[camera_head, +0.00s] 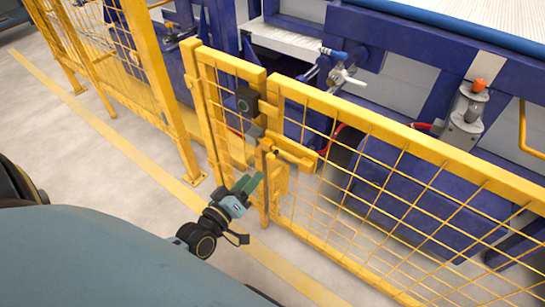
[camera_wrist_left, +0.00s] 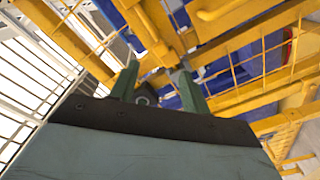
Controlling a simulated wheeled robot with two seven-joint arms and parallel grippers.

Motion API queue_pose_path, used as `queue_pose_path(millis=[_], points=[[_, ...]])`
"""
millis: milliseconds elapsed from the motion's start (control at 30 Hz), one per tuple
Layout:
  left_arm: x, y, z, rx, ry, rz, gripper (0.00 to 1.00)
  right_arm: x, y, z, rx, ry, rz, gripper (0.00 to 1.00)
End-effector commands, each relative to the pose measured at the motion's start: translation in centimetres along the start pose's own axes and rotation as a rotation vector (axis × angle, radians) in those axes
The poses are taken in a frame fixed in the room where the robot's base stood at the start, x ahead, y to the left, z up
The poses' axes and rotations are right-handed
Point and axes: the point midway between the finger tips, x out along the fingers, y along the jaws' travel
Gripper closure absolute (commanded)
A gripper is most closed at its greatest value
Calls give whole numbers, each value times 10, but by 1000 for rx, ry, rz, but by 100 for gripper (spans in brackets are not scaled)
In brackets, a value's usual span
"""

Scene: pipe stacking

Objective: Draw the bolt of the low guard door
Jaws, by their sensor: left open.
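The low guard door (camera_head: 375,125) is a yellow frame with wire mesh, standing upright beside a narrower yellow mesh panel (camera_head: 228,65). Where they meet, a yellow bolt (camera_head: 295,154) lies roughly level, with a dark knob or pin at its left end. My left gripper (camera_head: 254,183) has green fingers and is just left of and below the bolt, close to the yellow post. In the left wrist view its two fingers (camera_wrist_left: 157,78) stand apart, with yellow bars beyond and between their tips. No contact with the bolt can be made out. My right gripper is in neither view.
A dark lock box (camera_head: 246,100) sits above the bolt on the post. A taller yellow mesh fence (camera_head: 105,50) stands at the left. Blue machinery with a conveyor (camera_head: 470,20) fills the space behind the door. The grey floor (camera_head: 90,150) at the left is clear.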

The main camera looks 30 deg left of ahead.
Motion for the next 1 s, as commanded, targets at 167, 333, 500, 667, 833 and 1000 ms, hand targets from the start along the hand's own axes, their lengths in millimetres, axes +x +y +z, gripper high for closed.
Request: queue_pose_path(millis=[167,333,500,667,833,1000], points=[[40,-1,1,0,5,2,53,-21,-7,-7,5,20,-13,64],[75,-1,2,0,3,2,53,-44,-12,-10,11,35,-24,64],[98,-1,2,2,0,0,53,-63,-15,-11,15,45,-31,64],[108,-1,1,2,-1,-1,53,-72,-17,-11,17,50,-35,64],[110,-1,1,2,-2,-2,53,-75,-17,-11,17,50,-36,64],[110,0,1,2,-2,-1,55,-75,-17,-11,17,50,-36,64]])
